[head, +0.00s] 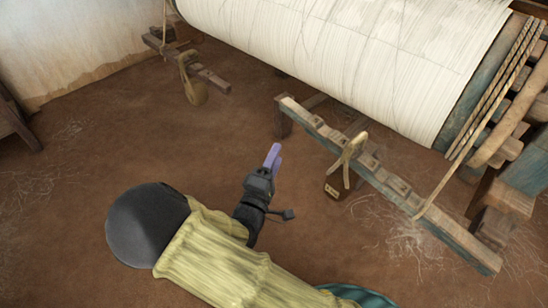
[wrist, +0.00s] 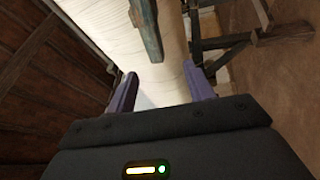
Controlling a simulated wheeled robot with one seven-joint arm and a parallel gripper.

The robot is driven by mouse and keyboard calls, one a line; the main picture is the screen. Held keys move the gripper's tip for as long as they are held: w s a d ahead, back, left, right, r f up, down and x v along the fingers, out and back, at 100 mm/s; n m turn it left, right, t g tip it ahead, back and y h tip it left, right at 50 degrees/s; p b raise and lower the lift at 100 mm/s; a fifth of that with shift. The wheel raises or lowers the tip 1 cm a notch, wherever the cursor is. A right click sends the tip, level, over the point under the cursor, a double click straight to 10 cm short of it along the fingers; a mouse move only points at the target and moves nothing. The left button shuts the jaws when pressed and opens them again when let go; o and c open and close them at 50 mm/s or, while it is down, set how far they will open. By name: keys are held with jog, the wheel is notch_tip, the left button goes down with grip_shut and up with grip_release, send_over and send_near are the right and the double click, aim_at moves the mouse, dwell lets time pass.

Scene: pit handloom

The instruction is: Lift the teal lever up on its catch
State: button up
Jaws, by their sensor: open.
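The teal lever (head: 390,187) is a long worn wooden beam with teal paint on its side and notches along its top. It slants below the cloth roll in the head view, from upper left to lower right. One end, likely of this lever, shows at the top of the wrist view (wrist: 146,28), ahead of my gripper. My gripper (head: 272,158) has purple fingers and is open and empty, left of the lever's near-left end and apart from it. In the wrist view, nothing lies between the fingers (wrist: 159,76). I cannot make out the catch.
A weight (head: 337,190) hangs by a rope loop on the lever. The white cloth roll (head: 350,50) fills the upper right, with ropes and frame timbers (head: 515,110) beside it. Another beam with a hanging weight (head: 195,92) is upper left. The earth floor is clear around my gripper.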

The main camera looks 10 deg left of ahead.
jog(key=shift+s, duration=0.25)
jog(key=shift+c, duration=0.2)
